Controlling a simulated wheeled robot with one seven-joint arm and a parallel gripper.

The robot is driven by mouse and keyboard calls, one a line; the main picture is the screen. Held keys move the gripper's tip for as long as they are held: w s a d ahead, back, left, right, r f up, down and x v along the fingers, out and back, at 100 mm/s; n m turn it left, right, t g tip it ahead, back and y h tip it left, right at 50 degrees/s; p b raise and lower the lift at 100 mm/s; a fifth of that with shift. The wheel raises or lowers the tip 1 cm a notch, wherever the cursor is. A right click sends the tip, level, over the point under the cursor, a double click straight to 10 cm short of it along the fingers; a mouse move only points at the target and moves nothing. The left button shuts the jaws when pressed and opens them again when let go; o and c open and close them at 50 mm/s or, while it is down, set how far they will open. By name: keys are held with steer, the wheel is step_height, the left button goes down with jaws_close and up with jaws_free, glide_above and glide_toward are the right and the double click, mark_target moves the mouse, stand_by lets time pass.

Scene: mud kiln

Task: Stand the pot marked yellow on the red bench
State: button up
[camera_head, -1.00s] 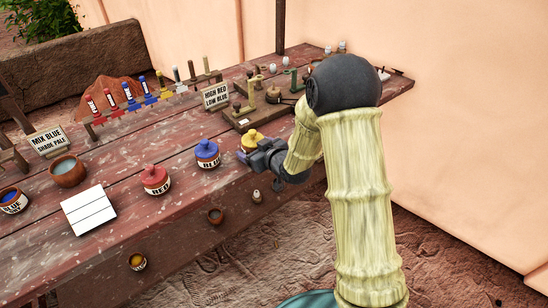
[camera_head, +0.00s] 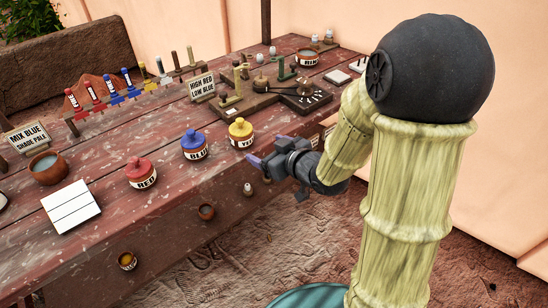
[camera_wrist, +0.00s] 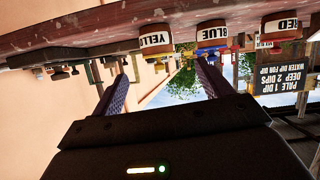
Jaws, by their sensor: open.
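The pot marked yellow (camera_head: 240,133) stands upright on the red bench (camera_head: 120,220), near its front edge, with a yellow lid and a white label. It shows upside down in the wrist view (camera_wrist: 156,40), with its label partly readable. My gripper (camera_head: 266,152) is open and empty, just in front and to the right of the pot and apart from it. In the wrist view its two fingers (camera_wrist: 160,68) are spread, with nothing between them.
The blue pot (camera_head: 194,146) and red pot (camera_head: 140,173) stand to the left in a row. A wooden board with small tools (camera_head: 270,100) lies behind the yellow pot. A white tile (camera_head: 71,206) and brown bowl (camera_head: 48,168) are farther left. Small cups hang on the bench front.

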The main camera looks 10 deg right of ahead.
steer(key=shift+b+v, duration=0.95)
steer(key=shift+b, duration=1.15)
steer(key=s+d+f+m+g+h, duration=0.2)
steer(key=d+f+m+h, duration=0.2)
steer(key=d+f+h, duration=0.3)
steer(key=s+d+f+m+g, duration=0.1)
steer(key=s+g, duration=0.2)
steer(key=s, duration=0.2)
steer(key=s+d+f+m+g, duration=0.1)
steer(key=s+f+m+g, duration=0.1)
steer(key=s, duration=0.4)
steer(key=shift+d+f+g, duration=0.3)
steer(key=shift+d+g, duration=0.05)
steer(key=shift+g, duration=0.55)
